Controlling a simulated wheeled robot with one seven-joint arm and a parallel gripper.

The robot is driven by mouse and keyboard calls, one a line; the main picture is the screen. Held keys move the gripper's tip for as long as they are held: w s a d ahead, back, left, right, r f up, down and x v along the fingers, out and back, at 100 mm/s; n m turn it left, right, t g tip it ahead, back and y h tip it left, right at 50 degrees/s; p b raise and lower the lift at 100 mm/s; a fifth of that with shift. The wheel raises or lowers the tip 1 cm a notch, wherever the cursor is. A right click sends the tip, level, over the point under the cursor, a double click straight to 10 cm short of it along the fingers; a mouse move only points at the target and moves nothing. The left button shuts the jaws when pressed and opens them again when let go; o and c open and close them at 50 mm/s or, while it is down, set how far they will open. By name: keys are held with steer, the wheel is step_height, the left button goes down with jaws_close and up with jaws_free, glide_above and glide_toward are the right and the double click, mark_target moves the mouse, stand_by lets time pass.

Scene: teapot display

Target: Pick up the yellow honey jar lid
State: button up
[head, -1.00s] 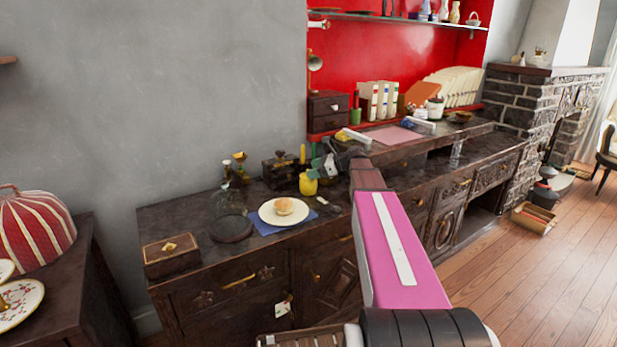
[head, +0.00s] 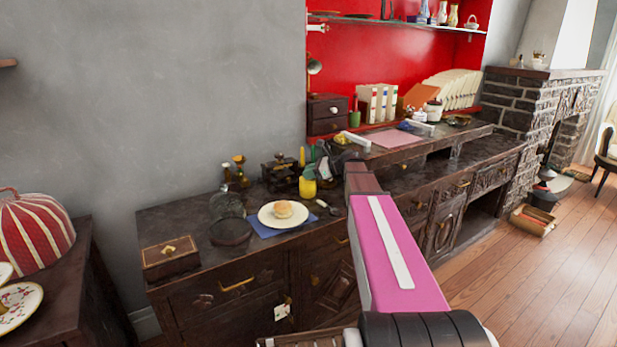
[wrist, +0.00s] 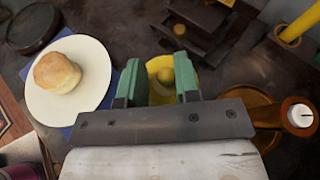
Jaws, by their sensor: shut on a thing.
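The yellow honey jar (head: 308,188) stands on the dark wooden counter, right of the plate with the bun. My gripper (head: 314,172) is just above it in the head view, with its green fingers pointing down at its top. In the wrist view the yellow lid (wrist: 162,73), with a round knob, lies between the two green fingertips of my gripper (wrist: 160,80). My gripper is shut on the lid. The jar's body is mostly hidden under the lid and fingers there, and I cannot tell whether the lid is clear of the jar.
A white plate (head: 265,217) with a bun (head: 283,209) sits on a blue napkin (head: 258,229) to the left. A spoon (head: 323,205) lies beside the jar. A dark coffee grinder (head: 279,171) and a yellow candle (head: 302,156) stand behind. A wooden box (head: 171,262) is at the counter's left end.

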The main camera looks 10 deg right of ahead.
steer(key=shift+f, duration=0.25)
